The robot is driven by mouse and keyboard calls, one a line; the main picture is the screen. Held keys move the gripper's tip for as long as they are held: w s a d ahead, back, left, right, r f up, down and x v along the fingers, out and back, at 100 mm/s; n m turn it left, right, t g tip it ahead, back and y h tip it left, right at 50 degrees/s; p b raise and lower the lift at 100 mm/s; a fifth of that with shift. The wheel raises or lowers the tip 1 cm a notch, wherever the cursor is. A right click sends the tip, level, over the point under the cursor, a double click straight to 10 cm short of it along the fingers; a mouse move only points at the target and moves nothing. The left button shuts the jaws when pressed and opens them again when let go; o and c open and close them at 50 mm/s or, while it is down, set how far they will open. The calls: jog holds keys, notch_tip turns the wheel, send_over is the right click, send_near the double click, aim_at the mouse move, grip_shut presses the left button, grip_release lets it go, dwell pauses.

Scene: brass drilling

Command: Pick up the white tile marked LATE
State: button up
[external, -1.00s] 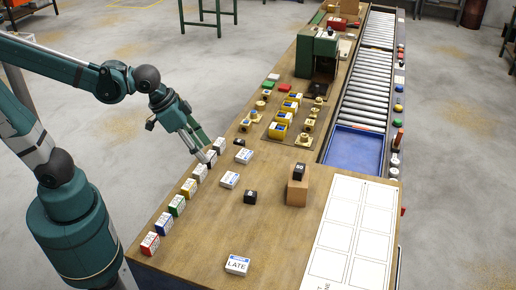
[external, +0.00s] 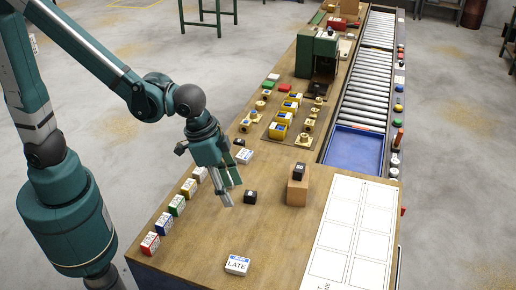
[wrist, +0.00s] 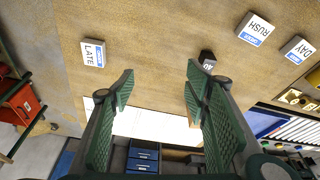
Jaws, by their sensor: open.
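The white tile marked LATE (external: 237,265) has a blue band and lies flat near the front edge of the wooden bench. It also shows in the wrist view (wrist: 93,53), at the upper left, outside my fingers. My gripper (external: 228,198) is open and empty above the bench, behind and apart from the LATE tile in the external view. In the wrist view its two fingers (wrist: 160,82) stand wide apart with nothing between them. White tiles marked RUSH (wrist: 256,28) and DAY (wrist: 298,49) lie at the upper right of the wrist view.
A row of coloured blocks (external: 177,205) stands along the bench's left edge. A white board with outlined rectangles (external: 345,235) lies at the right. Bench around LATE is clear.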

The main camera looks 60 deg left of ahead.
jog(key=m+g+p, duration=0.1)
jog(key=m+p, duration=0.1)
jog(key=p, duration=0.4)
send_near(238, 264)
jog(key=shift+w+a, duration=0.15)
jog(key=shift+w, duration=0.35)
jog(key=shift+s+d+f, duration=0.3)
jog(key=shift+s+d, duration=0.05)
jog(key=shift+d, duration=0.15)
jog(key=shift+f, duration=0.15)
jog(key=shift+x, duration=1.15)
jog(key=shift+f, duration=0.1)
jog(key=shift+a+x, duration=0.15)
jog(key=shift+x, duration=1.1)
jog(key=shift+a+x, duration=0.2)
jog(key=shift+x, duration=1)
jog(key=c, duration=0.9)
